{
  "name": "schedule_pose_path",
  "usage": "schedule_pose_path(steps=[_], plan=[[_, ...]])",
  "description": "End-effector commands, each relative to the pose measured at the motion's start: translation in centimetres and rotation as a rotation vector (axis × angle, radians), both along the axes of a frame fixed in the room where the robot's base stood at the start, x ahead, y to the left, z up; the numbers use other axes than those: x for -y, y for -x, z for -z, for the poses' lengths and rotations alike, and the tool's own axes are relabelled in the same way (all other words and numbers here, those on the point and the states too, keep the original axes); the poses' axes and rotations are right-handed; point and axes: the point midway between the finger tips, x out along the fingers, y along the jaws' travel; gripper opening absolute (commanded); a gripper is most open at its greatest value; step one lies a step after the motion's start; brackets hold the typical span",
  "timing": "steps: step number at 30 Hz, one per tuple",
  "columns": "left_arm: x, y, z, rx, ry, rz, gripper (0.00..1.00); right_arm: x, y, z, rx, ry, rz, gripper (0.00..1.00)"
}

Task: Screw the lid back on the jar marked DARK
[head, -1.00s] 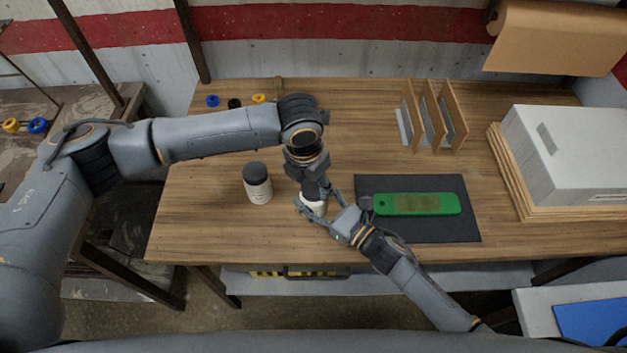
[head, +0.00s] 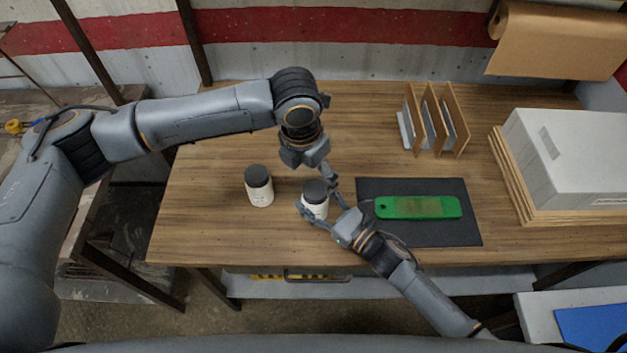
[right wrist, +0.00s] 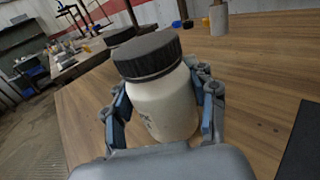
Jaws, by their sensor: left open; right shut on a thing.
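A white jar (head: 317,208) with a black lid (head: 315,189) stands on the wooden table, left of the dark mat. The jar (right wrist: 165,105) also shows in the right wrist view, with the ribbed lid (right wrist: 147,54) on its mouth; I cannot tell how tight it is. Its label is too small to read. My right gripper (head: 318,199) is shut around the jar's body from the front right. My left gripper (head: 316,168) is open and empty, just above and behind the lid, apart from it.
A second white jar (head: 260,190) with a black lid stands to the left. A green tool (head: 417,206) lies on the dark mat (head: 440,236) at right. A wooden divider rack (head: 430,118) and a grey box (head: 565,150) are further back. The table's front left is clear.

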Motion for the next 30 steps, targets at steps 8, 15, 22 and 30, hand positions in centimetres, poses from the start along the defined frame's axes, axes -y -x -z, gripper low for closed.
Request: schedule_pose_path(steps=[8, 15, 22, 30], plan=[[-0.5, 0.5, -5.0, 0.002, 0.001, 0.0, 0.79, 0.0, 0.0, 0.1, -0.002, 0.001, 0.0, 0.0], [-0.7, 0.7, -6.3, 0.001, -0.001, 0.0, 0.79, 0.0, 0.0, 0.1, -0.002, 0.001, 0.0, 0.0], [-0.7, 0.7, -6.2, 0.001, -0.001, 0.0, 0.79, 0.0, 0.0, 0.1, -0.002, 0.001, 0.0, 0.59], [-0.7, 0.7, -6.2, 0.0, 0.0, 0.0, 0.79, 0.0, 0.0, 0.0, -0.001, 0.001, 0.0, 0.84]])
